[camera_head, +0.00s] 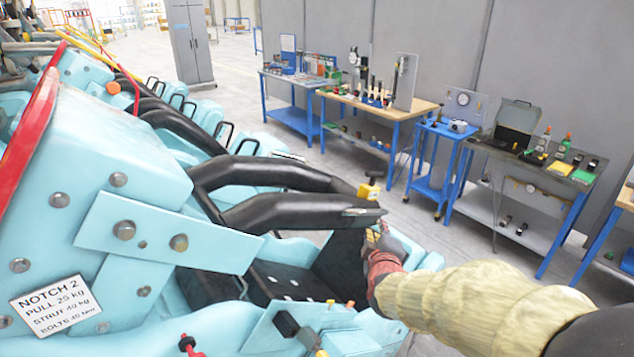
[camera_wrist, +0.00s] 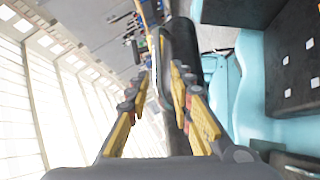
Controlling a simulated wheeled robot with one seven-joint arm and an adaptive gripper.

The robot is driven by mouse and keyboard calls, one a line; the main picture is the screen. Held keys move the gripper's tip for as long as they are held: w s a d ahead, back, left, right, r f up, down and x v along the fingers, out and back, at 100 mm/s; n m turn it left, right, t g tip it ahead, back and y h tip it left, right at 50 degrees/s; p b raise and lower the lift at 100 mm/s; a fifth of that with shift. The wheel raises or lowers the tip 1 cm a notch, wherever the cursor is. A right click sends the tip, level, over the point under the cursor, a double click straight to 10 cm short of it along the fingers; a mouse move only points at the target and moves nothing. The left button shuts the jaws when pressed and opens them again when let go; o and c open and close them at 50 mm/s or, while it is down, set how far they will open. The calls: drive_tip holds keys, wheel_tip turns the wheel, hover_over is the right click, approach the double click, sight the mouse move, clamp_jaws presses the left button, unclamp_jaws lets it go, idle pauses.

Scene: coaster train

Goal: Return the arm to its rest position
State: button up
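My gripper (camera_head: 377,236) is at the right side of the light-blue coaster car (camera_head: 130,200) in the head view, just below the end of a black padded restraint bar (camera_head: 300,212). My arm, in a pale yellow sleeve, reaches in from the lower right. In the wrist view the two yellow-and-grey fingers of my gripper (camera_wrist: 160,85) stand apart with a gap between them. The black bar (camera_wrist: 180,45) shows beyond and partly behind the right finger. I cannot tell whether a finger touches it. I see nothing clamped between the fingertips.
A black seat (camera_head: 265,280) lies below the bars. A white placard (camera_head: 50,302) is on the car's side. Workbenches (camera_head: 375,105) line the grey wall; open floor lies between.

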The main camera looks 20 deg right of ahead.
drive_tip(key=s+a+f+m+g+y+b, duration=0.1)
drive_tip(key=s+a+f+m+g+y, duration=0.45)
drive_tip(key=s+a+f, duration=0.4)
drive_tip(key=s+a+m+g+b, duration=0.1)
drive_tip(key=s+a+b, duration=0.2)
drive_tip(key=s, duration=0.6)
drive_tip(key=s+a+f+m+g+b, duration=0.1)
drive_tip(key=s+a+b, duration=0.3)
drive_tip(key=s+b, duration=0.4)
drive_tip(key=shift+s+a+f+m, duration=0.15)
drive_tip(key=shift+s+f+m, duration=0.1)
drive_tip(key=shift+s+m, duration=0.35)
drive_tip(key=shift+s+g+y, duration=0.1)
drive_tip(key=shift+g+y, duration=0.15)
